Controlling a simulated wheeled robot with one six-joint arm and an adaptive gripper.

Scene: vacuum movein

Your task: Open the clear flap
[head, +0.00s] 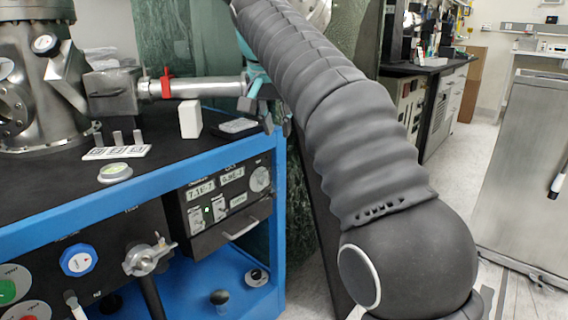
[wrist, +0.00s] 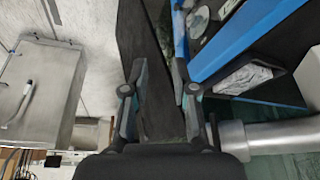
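My gripper (wrist: 159,78) is open in the wrist view, with a wide gap between its two fingers and nothing held. In the head view my gripper (head: 268,112) shows only partly, behind my arm, near the end of the steel tube (head: 205,87). I cannot make out a clear flap for certain in either view. The front panel (head: 225,200) of the blue bench carries lit readouts, small switches and a handle. It stands below and left of my gripper in the head view.
A steel vacuum chamber (head: 35,85) stands on the blue-framed bench (head: 150,190). A white block (head: 190,119) and a round puck (head: 115,172) lie on its top. A valve handle (head: 148,257) juts out in front. A grey metal cabinet (head: 525,180) stands right, beyond pale floor.

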